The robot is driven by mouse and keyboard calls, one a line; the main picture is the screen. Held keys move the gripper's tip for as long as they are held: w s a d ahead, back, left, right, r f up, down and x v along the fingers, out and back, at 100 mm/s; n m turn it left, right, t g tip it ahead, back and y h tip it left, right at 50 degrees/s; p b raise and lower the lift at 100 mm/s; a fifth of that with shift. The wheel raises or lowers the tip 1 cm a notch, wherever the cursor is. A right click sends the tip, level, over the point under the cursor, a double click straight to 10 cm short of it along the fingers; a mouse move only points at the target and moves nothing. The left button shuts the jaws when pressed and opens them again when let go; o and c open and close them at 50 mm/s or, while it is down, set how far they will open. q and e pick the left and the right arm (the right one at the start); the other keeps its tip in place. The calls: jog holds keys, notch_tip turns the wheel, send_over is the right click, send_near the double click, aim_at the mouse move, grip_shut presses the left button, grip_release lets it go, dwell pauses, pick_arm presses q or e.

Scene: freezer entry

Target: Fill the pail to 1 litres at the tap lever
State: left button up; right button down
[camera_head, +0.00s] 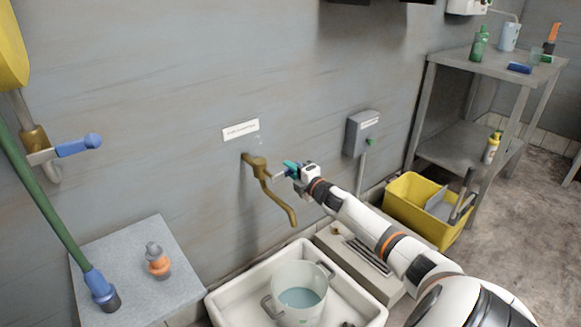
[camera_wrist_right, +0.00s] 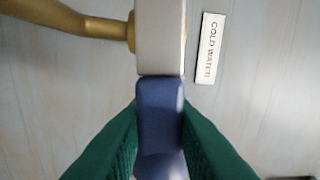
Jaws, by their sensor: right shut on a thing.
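The brass tap (camera_head: 258,168) sticks out from the grey wall, its spout curving down over the white sink (camera_head: 222,302). My right gripper (camera_head: 291,169) is at the tap's side. In the right wrist view its green fingers are shut on the blue grip of the tap lever (camera_wrist_right: 160,110), whose pale arm joins the brass body (camera_wrist_right: 105,29). The pale two-handled pail (camera_head: 288,271) stands upright in the sink below the spout, with bluish water (camera_head: 299,298) in it. No stream shows from the spout, and I cannot read the pail's level. My left gripper is out of view.
A "cold water" label (camera_wrist_right: 207,48) is beside the lever. A blue-handled valve (camera_head: 78,147) and green hose (camera_head: 40,195) are at the left, above a grey block (camera_head: 190,270). A yellow tub (camera_head: 412,199), grey wall box (camera_head: 362,133) and metal shelf (camera_head: 450,60) stand right.

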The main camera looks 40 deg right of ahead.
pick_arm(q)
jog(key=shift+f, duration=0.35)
pick_arm(e)
jog(key=shift+f+m, duration=0.3)
jog(key=shift+m, duration=0.2)
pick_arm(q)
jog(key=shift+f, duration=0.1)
pick_arm(e)
jog(key=c, duration=1.2)
grip_release()
jog(key=shift+c, duration=0.2)
jog(key=shift+s, duration=0.3)
pick_arm(q)
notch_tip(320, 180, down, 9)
jog(key=p, duration=0.2)
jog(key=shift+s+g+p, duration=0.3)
jog(key=shift+p, duration=0.05)
pick_arm(e)
jog(key=s+a, duration=0.1)
jog(key=s, duration=1)
jog(key=shift+s+a, duration=0.15)
jog(key=shift+s, duration=0.05)
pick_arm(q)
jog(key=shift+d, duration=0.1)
